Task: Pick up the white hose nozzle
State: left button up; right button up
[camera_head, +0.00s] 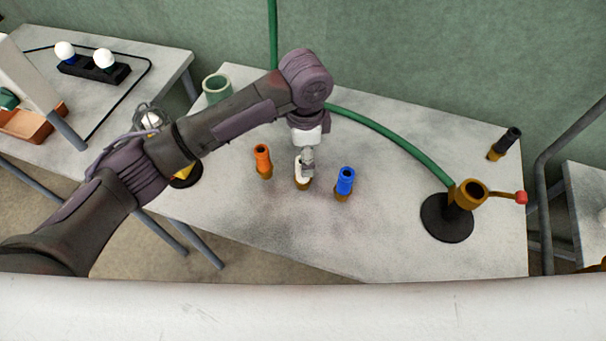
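The white hose nozzle (300,172) stands upright on the middle table, between an orange nozzle (262,161) and a blue nozzle (344,183). Its brass-coloured base shows at the bottom. My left gripper (307,160) points down at the white nozzle from above and covers part of its right side. The fingers look close to or touching it, but they are too small to tell whether they are shut on it. My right gripper is not in view.
A brass valve (468,192) with a red-tipped lever stands on a black base, joined to a green hose (395,136). A black nozzle (503,144) is at the back right. A green cup (217,88) stands at the back left. The table's front is clear.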

aim_at(302, 184)
pick_arm(q)
notch_tip(302, 184, down, 3)
jog(key=shift+f, duration=0.15)
jog(key=shift+a+f+p, duration=0.2)
jog(key=shift+f+p, duration=0.4)
jog(key=shift+f, duration=2.1)
jog(key=shift+r, duration=0.1)
jog(key=c, duration=1.4)
